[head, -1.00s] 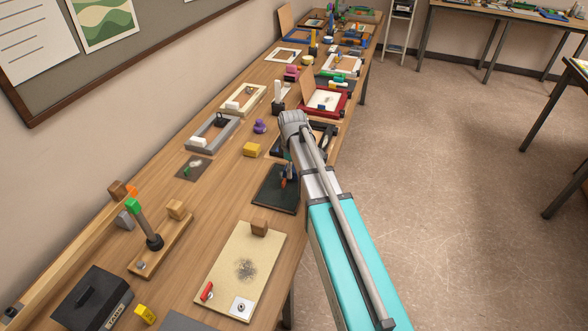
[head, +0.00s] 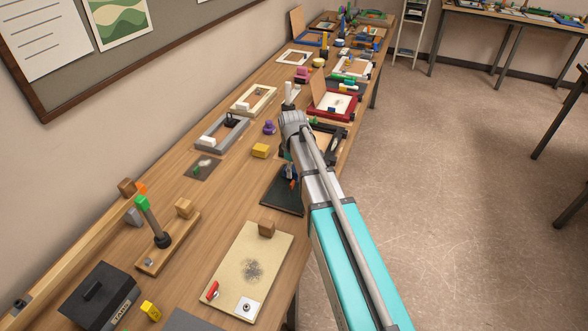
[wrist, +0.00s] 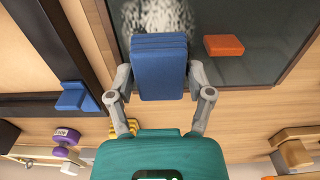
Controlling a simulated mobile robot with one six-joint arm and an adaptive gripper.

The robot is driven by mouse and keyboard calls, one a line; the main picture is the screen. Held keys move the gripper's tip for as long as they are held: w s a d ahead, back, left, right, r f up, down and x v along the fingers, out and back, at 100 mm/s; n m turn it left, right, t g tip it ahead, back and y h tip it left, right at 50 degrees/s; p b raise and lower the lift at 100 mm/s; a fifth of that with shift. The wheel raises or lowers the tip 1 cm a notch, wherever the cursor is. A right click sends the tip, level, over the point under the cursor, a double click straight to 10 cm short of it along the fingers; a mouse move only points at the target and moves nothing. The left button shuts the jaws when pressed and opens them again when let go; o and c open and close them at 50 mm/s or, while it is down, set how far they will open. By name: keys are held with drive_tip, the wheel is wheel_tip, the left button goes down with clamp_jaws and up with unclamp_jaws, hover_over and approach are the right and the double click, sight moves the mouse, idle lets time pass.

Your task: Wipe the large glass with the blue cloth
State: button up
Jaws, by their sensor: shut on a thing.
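The blue cloth (wrist: 160,68) is a folded blue block, and my gripper (wrist: 161,76) is shut on it in the wrist view. The large glass (wrist: 255,66) is a dark framed pane beyond the cloth, with a whitish smear (wrist: 160,16) on it. The cloth overlaps the pane and the smear's near edge in this view; I cannot tell whether it touches. An orange block (wrist: 224,45) lies on the pane, right of the cloth. In the head view the dark pane (head: 281,198) lies near the table's right edge, partly hidden by my arm.
A beige board (head: 240,285) with a brown block lies nearer. A yellow block (head: 259,151), a small smudged plate (head: 202,168) and a grey tray (head: 221,134) lie left of my arm. A red tray (head: 335,103) stands beyond.

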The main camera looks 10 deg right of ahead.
drive_tip(key=shift+w+a, duration=0.4)
drive_tip(key=shift+a, duration=0.25)
drive_tip(key=shift+w+a, duration=0.4)
drive_tip(key=shift+a, duration=0.2)
drive_tip(key=shift+f, duration=0.1)
drive_tip(key=shift+s+d, duration=0.15)
drive_tip(key=shift+s, duration=0.05)
drive_tip(key=shift+d, duration=0.1)
drive_tip(key=shift+s+d, duration=0.35)
drive_tip(key=shift+d, duration=0.25)
drive_tip(key=shift+s+d, duration=0.35)
drive_tip(key=shift+d, duration=0.25)
drive_tip(key=shift+s+d, duration=0.1)
drive_tip(key=shift+s+d, duration=0.45)
drive_tip(key=shift+d, duration=0.2)
drive_tip(key=shift+s+d, duration=0.4)
drive_tip(key=shift+d, duration=0.25)
